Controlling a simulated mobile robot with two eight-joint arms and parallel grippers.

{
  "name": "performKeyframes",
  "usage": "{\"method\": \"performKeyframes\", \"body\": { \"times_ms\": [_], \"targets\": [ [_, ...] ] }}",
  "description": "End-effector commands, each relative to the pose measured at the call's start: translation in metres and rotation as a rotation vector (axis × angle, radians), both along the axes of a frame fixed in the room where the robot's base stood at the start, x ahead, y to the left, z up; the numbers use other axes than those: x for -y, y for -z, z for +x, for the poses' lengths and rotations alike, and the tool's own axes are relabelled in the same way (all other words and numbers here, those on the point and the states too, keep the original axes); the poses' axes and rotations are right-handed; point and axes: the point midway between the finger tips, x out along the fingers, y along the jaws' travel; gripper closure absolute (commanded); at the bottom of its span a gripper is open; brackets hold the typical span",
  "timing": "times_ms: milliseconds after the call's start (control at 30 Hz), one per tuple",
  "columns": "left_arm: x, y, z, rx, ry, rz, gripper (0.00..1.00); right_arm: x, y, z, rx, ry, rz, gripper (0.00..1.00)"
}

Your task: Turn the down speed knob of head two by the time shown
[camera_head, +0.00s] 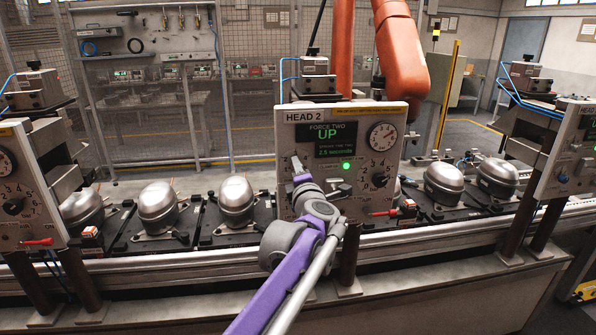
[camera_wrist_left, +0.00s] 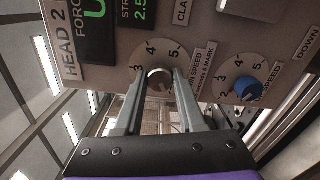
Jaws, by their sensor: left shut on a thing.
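The head two panel (camera_head: 345,112) faces me, and its green screen (camera_head: 341,138) reads UP and 2.5 seconds. My left gripper (camera_head: 297,165) is at the panel's left side. In the left wrist view, its two fingers (camera_wrist_left: 159,76) are shut on a grey round knob (camera_wrist_left: 159,77) on a numbered dial. A blue knob (camera_wrist_left: 248,88) on a second numbered dial sits to the right of the fingers, apart from them. A SPEED label with "seconds a mark" lies between the dials, partly hidden. The word DOWN shows beyond the blue knob. My right gripper is not in view.
The panel also carries a round gauge (camera_head: 381,136), a black selector knob (camera_head: 380,180) and a lit green lamp (camera_head: 346,165). Similar panels stand at left (camera_head: 22,185) and right (camera_head: 570,150). Silver compressors (camera_head: 157,203) sit along the line. An orange robot arm (camera_head: 402,55) stands behind.

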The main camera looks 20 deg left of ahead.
Motion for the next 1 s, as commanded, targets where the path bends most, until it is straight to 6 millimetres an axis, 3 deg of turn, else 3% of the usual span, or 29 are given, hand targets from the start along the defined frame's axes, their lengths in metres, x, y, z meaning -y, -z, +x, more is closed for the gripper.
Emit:
{"method": "performKeyframes", "body": {
  "times_ms": [367,1000],
  "targets": [
    [0.0,0.0,0.0,-0.07,0.0,0.104,1.0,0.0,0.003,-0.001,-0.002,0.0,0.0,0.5],
    [0.0,0.001,0.0,-0.391,0.001,0.581,1.0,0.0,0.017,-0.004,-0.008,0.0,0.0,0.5]
  ]
}}
